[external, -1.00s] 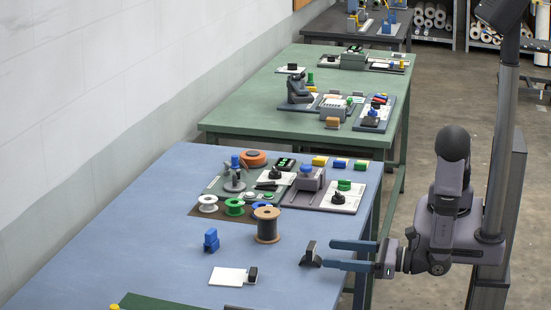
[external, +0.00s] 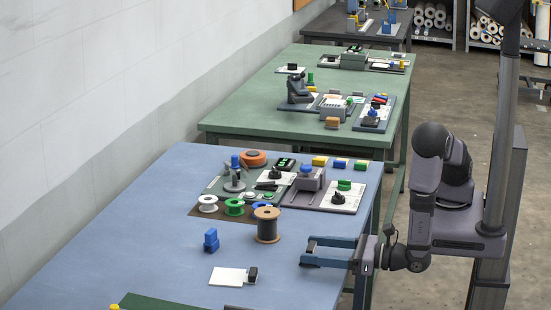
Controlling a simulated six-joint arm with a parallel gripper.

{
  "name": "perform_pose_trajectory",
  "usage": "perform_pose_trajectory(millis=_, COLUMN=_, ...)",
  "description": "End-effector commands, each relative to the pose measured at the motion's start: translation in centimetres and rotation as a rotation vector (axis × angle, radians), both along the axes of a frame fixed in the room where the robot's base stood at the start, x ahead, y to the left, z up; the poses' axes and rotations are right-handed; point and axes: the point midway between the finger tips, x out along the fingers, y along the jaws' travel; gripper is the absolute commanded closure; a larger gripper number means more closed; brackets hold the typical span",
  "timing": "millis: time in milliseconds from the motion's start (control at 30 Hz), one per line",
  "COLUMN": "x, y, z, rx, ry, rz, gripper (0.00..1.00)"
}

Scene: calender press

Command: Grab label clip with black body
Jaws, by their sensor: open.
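My gripper (external: 308,251) reaches in from the right, low over the right side of the blue table. It is open, with its two dark blue fingers apart and pointing left. The dark wedge-shaped piece that stood at the fingertips a second ago, possibly the black label clip, does not show clearly now. The fingertips cover that spot, and I cannot tell whether it is between them. A blue piece of similar size (external: 211,240) stands upright to the left of the gripper.
A white card with a black end (external: 232,276) lies left of and nearer than the gripper. A brown wire spool (external: 267,225) stands just behind-left of the fingers. Small spools, trays and fixtures fill the back of the blue table (external: 150,230). Its left part is clear.

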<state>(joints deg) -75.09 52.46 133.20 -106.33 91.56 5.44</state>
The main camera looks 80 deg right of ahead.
Motion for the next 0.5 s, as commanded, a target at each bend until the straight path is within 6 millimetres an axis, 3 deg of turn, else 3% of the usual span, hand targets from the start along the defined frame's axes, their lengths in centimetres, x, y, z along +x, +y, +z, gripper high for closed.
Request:
perform_pose_trajectory(millis=200, x=1.7, y=0.0, z=0.0, rx=-0.001, ry=-0.001, rz=-0.001, gripper=0.36)
perform_pose_trajectory(millis=467, x=1.9, y=0.1, z=0.0, rx=-0.001, ry=-0.001, rz=0.001, gripper=0.36)
perform_pose_trajectory(millis=500, x=1.9, y=0.1, z=0.0, rx=0.0, ry=-0.001, rz=0.001, gripper=0.43)
